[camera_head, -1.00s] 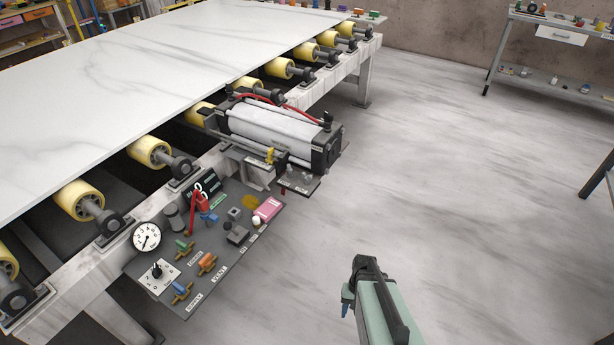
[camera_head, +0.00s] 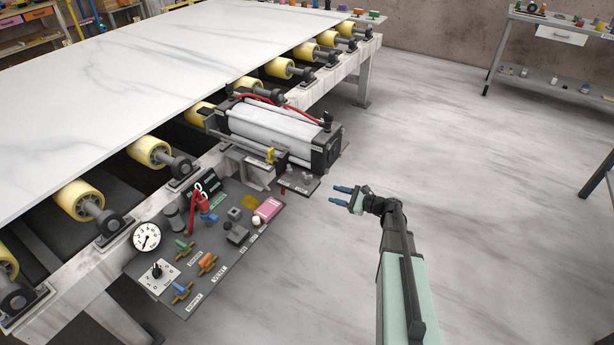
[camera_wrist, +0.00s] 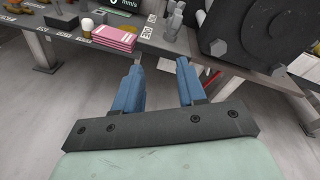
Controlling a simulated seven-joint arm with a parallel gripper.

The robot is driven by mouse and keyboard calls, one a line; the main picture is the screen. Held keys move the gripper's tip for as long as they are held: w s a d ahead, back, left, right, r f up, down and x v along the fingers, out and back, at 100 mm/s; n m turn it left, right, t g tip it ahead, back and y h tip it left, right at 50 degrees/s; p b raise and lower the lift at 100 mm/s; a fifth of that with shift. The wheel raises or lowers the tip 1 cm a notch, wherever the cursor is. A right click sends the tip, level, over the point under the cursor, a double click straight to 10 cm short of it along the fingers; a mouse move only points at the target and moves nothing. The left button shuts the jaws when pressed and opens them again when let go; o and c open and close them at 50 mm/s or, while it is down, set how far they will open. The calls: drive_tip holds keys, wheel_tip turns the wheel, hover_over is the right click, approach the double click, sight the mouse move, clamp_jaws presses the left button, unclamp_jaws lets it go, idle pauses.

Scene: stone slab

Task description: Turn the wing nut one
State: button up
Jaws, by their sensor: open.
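I cannot tell for sure which part is wing nut one; the labels are too small to read. Winged handles in green (camera_head: 184,246), orange (camera_head: 207,262) and blue (camera_head: 181,291) stand on the dark control panel (camera_head: 222,275). Small grey upright fittings (camera_head: 290,174) stand on a little shelf below the cylinder; similar ones show at the top of the wrist view (camera_wrist: 174,20). My gripper (camera_head: 338,195) is open and empty, its two blue fingers apart, in the air to the right of the panel and shelf. Its fingers also show in the wrist view (camera_wrist: 157,70).
A large cylinder unit (camera_head: 275,132) with red hoses sits on the roller frame, above the shelf. The white slab (camera_head: 150,75) lies on yellow rollers.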

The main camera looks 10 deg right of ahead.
sight(307, 174)
drive_tip(key=w+a+r+m, duration=0.1)
drive_tip(key=w+a+m, duration=0.1)
drive_tip(key=w+a, duration=0.1)
drive_tip(key=w+a+m+t, duration=0.1)
drive_tip(key=w+a+m, duration=0.1)
drive_tip(key=w+a, duration=0.1)
drive_tip(key=w+a+r+m, duration=0.1)
drive_tip(key=w+a, duration=0.2)
drive_tip(key=w, duration=0.1)
drive_tip(key=shift+w+a+r+m+t+y, duration=0.1)
drive_tip(key=shift+w+r+m+t+y, duration=0.2)
drive_tip(key=shift+w+m+t, duration=0.1)
idle(0.4)
clamp_jaws()
idle(0.3)
